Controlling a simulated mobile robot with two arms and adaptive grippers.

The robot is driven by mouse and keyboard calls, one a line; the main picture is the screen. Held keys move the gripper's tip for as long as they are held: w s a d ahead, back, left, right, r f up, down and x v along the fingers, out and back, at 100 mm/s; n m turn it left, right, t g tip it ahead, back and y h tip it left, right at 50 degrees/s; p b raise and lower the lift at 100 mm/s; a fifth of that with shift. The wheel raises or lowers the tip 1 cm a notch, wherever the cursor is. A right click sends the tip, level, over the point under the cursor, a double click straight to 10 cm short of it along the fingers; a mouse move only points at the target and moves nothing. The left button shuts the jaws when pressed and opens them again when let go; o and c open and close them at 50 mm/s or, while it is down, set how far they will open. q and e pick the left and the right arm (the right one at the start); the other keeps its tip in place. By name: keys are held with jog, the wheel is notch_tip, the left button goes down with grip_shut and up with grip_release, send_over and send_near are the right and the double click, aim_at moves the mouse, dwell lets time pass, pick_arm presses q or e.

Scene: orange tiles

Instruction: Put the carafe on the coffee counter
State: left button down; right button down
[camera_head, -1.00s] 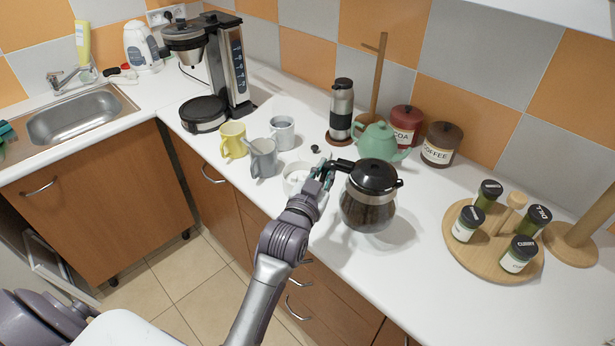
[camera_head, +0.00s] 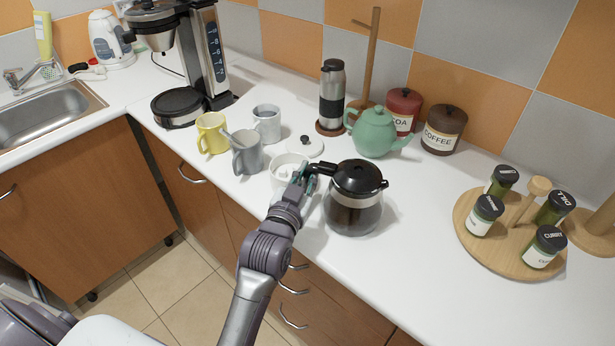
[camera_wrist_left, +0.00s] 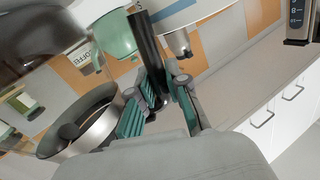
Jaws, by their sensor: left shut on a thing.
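The carafe (camera_head: 354,212) is a glass pot with dark contents, a pale band and a black lid. It is upright over the front part of the white coffee counter (camera_head: 420,240). I cannot tell whether its base touches the counter. My left gripper (camera_head: 306,172) is shut on its black handle, at the carafe's left side. In the left wrist view the black handle (camera_wrist_left: 150,55) runs between the teal-padded fingers of the left gripper (camera_wrist_left: 158,108). My right gripper is not in view.
A white sugar bowl (camera_head: 284,178) stands close behind the left gripper, with grey (camera_head: 247,155) and yellow (camera_head: 211,134) mugs farther left. A green teapot (camera_head: 374,133) stands behind the carafe. A spice rack (camera_head: 473,247) is at the right. Counter between carafe and rack is clear.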

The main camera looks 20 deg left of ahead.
pick_arm(q)
jog(key=shift+s+r, duration=0.1)
jog(key=shift+r, duration=0.1)
jog(key=shift+s, duration=0.15)
jog(key=shift+f, duration=0.1)
jog(key=c, duration=1.1)
grip_release()
jog(key=shift+f, duration=0.15)
jog(key=shift+c, duration=0.2)
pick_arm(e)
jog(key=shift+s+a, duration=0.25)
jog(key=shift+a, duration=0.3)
pick_arm(q)
jog(key=shift+r, duration=0.25)
jog(key=s+b, duration=0.1)
jog(key=s, duration=1.1)
jog(key=shift+d+b, duration=0.3)
jog(key=shift+b, duration=0.1)
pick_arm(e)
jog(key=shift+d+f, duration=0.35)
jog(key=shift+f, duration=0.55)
